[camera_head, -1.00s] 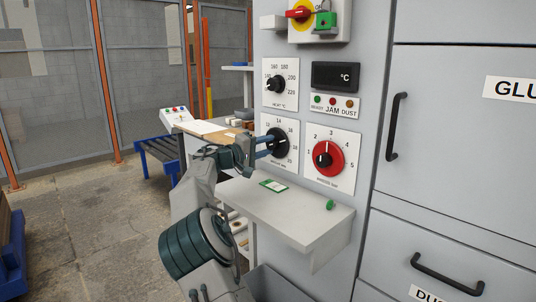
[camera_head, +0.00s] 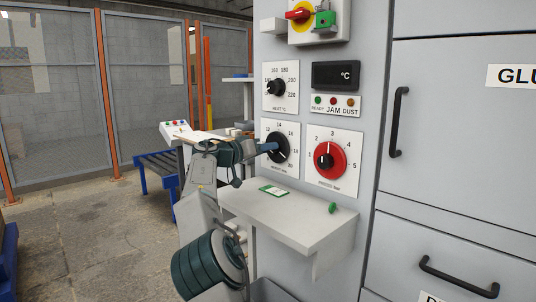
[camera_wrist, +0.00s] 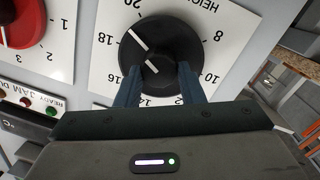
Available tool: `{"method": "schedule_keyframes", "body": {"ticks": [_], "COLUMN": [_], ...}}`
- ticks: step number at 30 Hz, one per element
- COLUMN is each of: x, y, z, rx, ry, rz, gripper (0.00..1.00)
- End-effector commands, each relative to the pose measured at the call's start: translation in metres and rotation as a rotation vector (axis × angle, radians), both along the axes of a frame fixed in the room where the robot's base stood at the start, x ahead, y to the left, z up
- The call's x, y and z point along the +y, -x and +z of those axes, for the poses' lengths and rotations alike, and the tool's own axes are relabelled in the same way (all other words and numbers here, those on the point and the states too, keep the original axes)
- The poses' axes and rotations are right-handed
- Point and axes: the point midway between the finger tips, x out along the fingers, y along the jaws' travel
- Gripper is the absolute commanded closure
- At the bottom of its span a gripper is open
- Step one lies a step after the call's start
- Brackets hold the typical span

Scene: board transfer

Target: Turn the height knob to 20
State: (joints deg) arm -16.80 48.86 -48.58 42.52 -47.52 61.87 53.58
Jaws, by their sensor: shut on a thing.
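The height knob (camera_wrist: 170,48) is a round black knob on a white dial plate (camera_wrist: 105,55) in the wrist view, where the numbers appear upside down. In the head view the knob (camera_head: 279,151) is on the lower left dial of the machine panel. My gripper (camera_wrist: 158,84) has its two blue fingers on either side of the knob and is shut on it. In the head view my gripper (camera_head: 268,148) reaches the knob from the left and covers part of its dial.
A red pressure knob (camera_head: 331,160) is just right of the height dial, and a heat knob (camera_head: 276,88) is above it. A grey shelf (camera_head: 285,220) juts out below, with a green-and-white card (camera_head: 274,191) and a small green item (camera_head: 332,208) on it.

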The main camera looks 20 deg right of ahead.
Motion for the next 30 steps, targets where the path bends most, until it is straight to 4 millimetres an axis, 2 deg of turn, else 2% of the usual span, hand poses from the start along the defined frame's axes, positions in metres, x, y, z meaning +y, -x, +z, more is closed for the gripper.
{"method": "schedule_keyframes", "body": {"ticks": [12, 30], "x": [0.0034, 0.0037], "y": [-0.0027, -0.0028], "z": [-0.0009, -0.0003], "rx": [-0.23, -0.283], "ry": [-0.084, -0.105], "rz": [0.014, 0.014], "gripper": [0.88, 0.88]}}
